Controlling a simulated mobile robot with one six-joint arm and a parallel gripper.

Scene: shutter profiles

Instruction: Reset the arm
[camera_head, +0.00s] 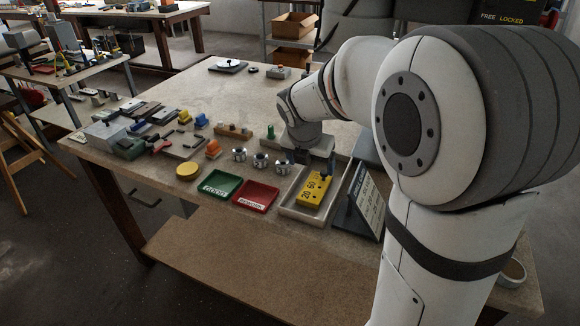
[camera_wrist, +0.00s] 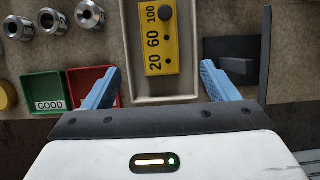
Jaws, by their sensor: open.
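My gripper (camera_wrist: 160,88) is open in the wrist view, its two blue fingers spread wide with nothing between them. It hangs above the table near a grey tray (camera_wrist: 135,85) that holds a yellow block (camera_wrist: 171,62) marked 20, 60 and 100. In the head view my white arm reaches in from the right and bends over the table (camera_head: 262,95); the yellow block (camera_head: 315,188) lies in its tray below the wrist. The fingertips are mostly hidden there.
A green GOOD tray (camera_head: 218,184) and a red tray (camera_head: 256,196) lie left of the grey tray. Several metal cylinders (camera_head: 260,161) stand behind them. A tilted sign (camera_head: 367,203) stands to the right. The table's back middle is fairly clear.

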